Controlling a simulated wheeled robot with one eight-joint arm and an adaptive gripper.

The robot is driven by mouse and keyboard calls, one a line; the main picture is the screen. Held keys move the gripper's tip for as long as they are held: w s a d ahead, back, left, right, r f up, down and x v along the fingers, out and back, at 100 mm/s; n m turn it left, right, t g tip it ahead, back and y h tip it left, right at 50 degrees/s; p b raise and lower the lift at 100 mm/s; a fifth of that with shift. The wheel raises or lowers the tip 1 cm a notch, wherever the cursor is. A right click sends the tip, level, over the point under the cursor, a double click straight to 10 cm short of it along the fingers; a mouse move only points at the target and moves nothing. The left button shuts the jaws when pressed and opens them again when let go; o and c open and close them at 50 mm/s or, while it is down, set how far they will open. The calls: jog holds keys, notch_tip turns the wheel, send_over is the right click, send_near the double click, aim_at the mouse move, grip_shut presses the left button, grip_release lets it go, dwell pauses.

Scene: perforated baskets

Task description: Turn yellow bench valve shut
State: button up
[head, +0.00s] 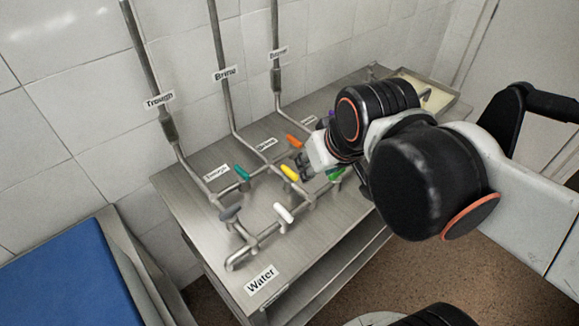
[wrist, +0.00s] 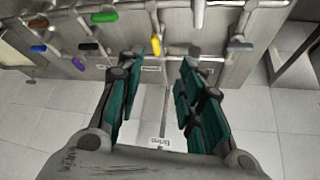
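The yellow valve handle (head: 289,173) sits on the pipework of the steel bench, near the middle of the head view. In the wrist view the yellow handle (wrist: 156,44) shows beyond the gap between my fingertips, roughly centred. My gripper (head: 307,167) is just right of the yellow handle in the head view, and my arm comes in from the right. In the wrist view my gripper (wrist: 157,62) has its two teal-padded fingers spread apart with nothing held between them. I cannot tell whether a finger touches the handle.
Close neighbours are an orange handle (head: 294,141), a teal handle (head: 242,172), a white handle (head: 284,213), a grey handle (head: 230,213) and a green handle (head: 336,174). Labelled pipes rise along the tiled wall. A blue-topped surface (head: 60,275) stands at left.

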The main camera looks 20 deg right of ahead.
jog(key=w+n+g+p, duration=0.1)
jog(key=w+n+g, duration=0.15)
jog(key=w, duration=0.55)
jog(key=n+g+p, duration=0.1)
jog(key=g, duration=0.3)
send_over(289, 170)
notch_tip(289, 170, down, 4)
jog(key=r, duration=0.1)
notch_tip(289, 170, down, 14)
jog(key=b, duration=0.4)
jog(key=shift+c, duration=0.3)
grip_shut()
